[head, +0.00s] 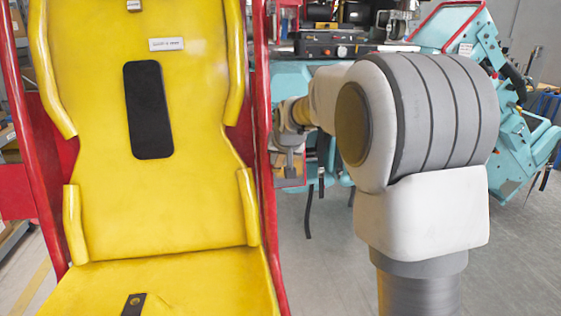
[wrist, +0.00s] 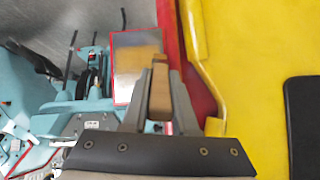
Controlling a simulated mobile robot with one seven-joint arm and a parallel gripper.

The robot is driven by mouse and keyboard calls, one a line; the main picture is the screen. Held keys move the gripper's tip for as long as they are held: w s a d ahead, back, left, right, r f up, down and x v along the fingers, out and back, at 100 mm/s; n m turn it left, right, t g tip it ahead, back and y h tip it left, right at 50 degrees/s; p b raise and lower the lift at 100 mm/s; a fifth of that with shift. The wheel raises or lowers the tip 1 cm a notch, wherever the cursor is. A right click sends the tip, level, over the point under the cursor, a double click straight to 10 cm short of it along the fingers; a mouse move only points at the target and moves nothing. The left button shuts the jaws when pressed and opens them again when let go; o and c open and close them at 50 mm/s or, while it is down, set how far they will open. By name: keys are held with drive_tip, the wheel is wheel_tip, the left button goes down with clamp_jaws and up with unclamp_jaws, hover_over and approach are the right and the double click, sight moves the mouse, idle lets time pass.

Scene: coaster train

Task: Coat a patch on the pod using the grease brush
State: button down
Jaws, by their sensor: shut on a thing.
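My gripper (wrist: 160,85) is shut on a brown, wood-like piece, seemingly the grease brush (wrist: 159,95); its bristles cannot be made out. In the head view my gripper (head: 289,150) is small and partly behind my arm, just right of the seat's red frame. Beyond the held piece is a red-edged rectangular panel (wrist: 124,80), pale at one end and tan at the other. I cannot tell whether the held piece touches it. Which part is the pod is not clear; a yellow seat (head: 195,195) in a red frame (head: 263,130) fills the left.
Teal machinery (head: 530,150) stands behind and right of my arm, with dark straps (head: 309,210) hanging down. A yellow padded edge (wrist: 208,85) runs close beside my gripper. Grey floor (head: 325,275) shows between the seat and my arm.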

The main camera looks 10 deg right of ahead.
drive_tip(key=shift+d+r, duration=0.75)
drive_tip(key=shift+d, duration=3.4)
drive_tip(key=shift+w+a, duration=0.15)
drive_tip(key=shift+a, duration=1.95)
drive_tip(key=shift+w+a, duration=0.1)
drive_tip(key=shift+a, duration=1.95)
drive_tip(key=shift+w+r+p, duration=0.1)
drive_tip(key=shift+r+p, duration=0.5)
drive_tip(key=shift+r, duration=0.2)
drive_tip(key=d+b, duration=0.1)
drive_tip(key=d, duration=0.7)
drive_tip(key=shift+d, duration=0.15)
drive_tip(key=shift+s+r+b, duration=0.2)
drive_tip(key=shift+s+b, duration=0.3)
drive_tip(key=shift+s, duration=0.45)
drive_tip(key=shift+s+r+b, duration=0.2)
drive_tip(key=shift+s+b, duration=0.35)
drive_tip(key=shift+s, duration=0.45)
drive_tip(key=shift+s+r+b, duration=0.2)
drive_tip(key=shift+s+b, duration=0.3)
drive_tip(key=shift+s, duration=0.45)
